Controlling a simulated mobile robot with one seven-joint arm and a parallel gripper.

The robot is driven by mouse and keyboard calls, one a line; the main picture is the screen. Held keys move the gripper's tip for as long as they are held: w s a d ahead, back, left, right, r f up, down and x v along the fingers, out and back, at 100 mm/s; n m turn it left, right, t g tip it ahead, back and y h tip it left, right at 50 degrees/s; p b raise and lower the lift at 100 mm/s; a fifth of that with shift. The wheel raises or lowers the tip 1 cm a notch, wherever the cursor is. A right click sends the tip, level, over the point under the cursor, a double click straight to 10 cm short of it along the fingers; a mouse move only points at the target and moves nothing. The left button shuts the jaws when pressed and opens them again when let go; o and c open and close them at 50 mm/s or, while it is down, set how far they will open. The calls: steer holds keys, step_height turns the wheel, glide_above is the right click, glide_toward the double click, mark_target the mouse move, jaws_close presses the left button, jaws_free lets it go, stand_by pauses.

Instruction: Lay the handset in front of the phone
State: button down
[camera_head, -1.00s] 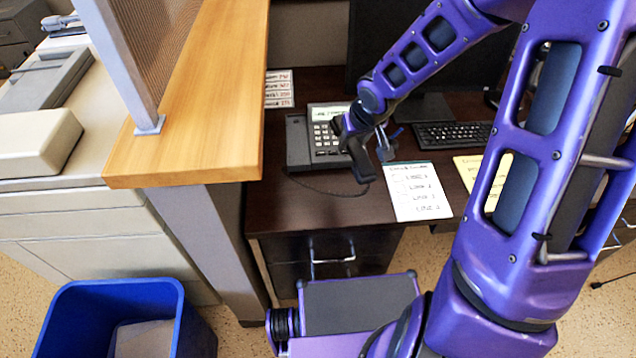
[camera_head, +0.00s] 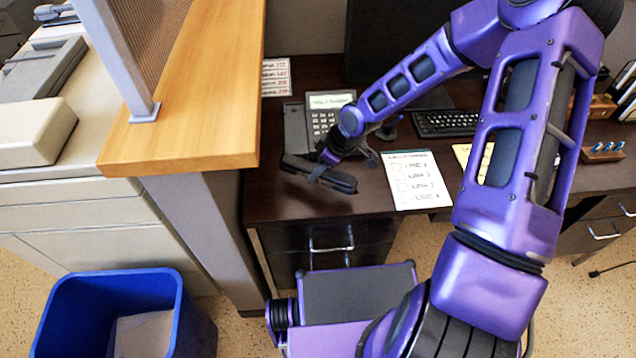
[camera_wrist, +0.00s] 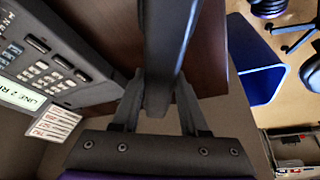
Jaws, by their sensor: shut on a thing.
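The phone (camera_head: 318,112) is a dark desk phone with a lit screen and a keypad, at the back left of the brown desk. In the wrist view its body (camera_wrist: 50,65) lies to the left. The black handset (camera_head: 338,181) is off the phone, on the near side of it, lying across in the head view. My gripper (camera_head: 322,172) is shut on the handset near its middle; the handset also shows between the fingers in the wrist view (camera_wrist: 163,50). I cannot tell whether the handset touches the desk or is just above it.
The brown desk (camera_head: 290,207) has free room in front of the phone. A checklist sheet (camera_head: 416,180) lies right of the handset. A keyboard (camera_head: 447,123) is behind it. A wooden counter (camera_head: 190,130) borders the left. A blue bin (camera_head: 120,285) stands on the floor.

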mark_target(313, 186)
steer(key=shift+f+b, duration=0.4)
steer(key=shift+f, duration=1.9)
steer(key=shift+f, duration=0.2)
steer(key=shift+c, duration=2.2)
jaws_free()
steer(key=shift+r, duration=0.1)
steer(key=shift+d+r, duration=0.1)
steer(key=shift+r, duration=0.15)
steer(key=p+v, duration=0.2)
steer(key=v, duration=0.9)
steer(key=shift+s+d+r, duration=0.1)
steer(key=shift+d+r, duration=0.05)
steer(key=shift+r, duration=0.2)
